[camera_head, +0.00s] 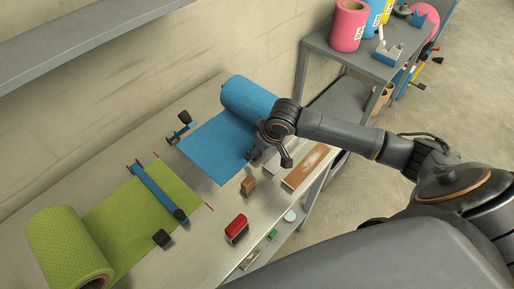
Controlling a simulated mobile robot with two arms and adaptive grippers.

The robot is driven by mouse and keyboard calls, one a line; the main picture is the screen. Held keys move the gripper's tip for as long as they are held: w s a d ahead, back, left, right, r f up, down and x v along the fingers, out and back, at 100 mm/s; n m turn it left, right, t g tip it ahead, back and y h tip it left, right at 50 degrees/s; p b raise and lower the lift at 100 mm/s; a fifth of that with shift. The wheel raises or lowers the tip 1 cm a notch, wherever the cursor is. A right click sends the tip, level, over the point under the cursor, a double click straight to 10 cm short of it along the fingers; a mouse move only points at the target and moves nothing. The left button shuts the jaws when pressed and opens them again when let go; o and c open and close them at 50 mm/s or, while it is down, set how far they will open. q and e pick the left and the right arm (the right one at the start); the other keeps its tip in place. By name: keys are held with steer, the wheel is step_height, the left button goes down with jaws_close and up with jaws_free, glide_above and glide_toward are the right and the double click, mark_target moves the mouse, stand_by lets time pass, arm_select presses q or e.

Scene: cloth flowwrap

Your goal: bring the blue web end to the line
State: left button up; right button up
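The blue web (217,146) comes off a blue roll (247,97) and lies flat on the bench, its free end toward the lower left. Two short red marks lie beside the green web's end, one at the back (155,155) and one at the front (209,207). They flank the line, and bare bench lies between them and the blue end. My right gripper (284,159) is at the front side of the blue web, near the roll. Its fingers are small and dark, so I cannot tell their opening or any contact. My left gripper is not in view.
A blue bar (157,193) crosses the green web (125,228), which comes from a green roll (67,249). A red-topped stapler-like object (237,228), a brown block (248,186) and a brown-topped tray (307,166) stand along the front. A shelf unit (350,60) holds coloured rolls.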

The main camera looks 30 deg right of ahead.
mark_target(237, 168)
steer(key=c, duration=0.5)
jaws_close()
steer(key=shift+s+a+r+p, duration=0.1)
steer(key=shift+a+r+p, duration=0.05)
steer(key=shift+a+p, duration=0.15)
steer(key=a+p, duration=0.1)
steer(key=s+a+p, duration=0.1)
steer(key=a, duration=0.1)
steer(key=s+a+p, duration=0.1)
steer(key=a+p, duration=0.1)
steer(key=shift+a+r, duration=0.1)
steer(key=shift+a+f, duration=0.2)
steer(key=shift+a, duration=0.1)
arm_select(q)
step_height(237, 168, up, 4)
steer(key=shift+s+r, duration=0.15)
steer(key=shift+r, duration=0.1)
arm_select(e)
steer(key=o, duration=0.5)
jaws_free()
steer(key=shift+a, duration=0.1)
steer(key=shift+r, duration=0.1)
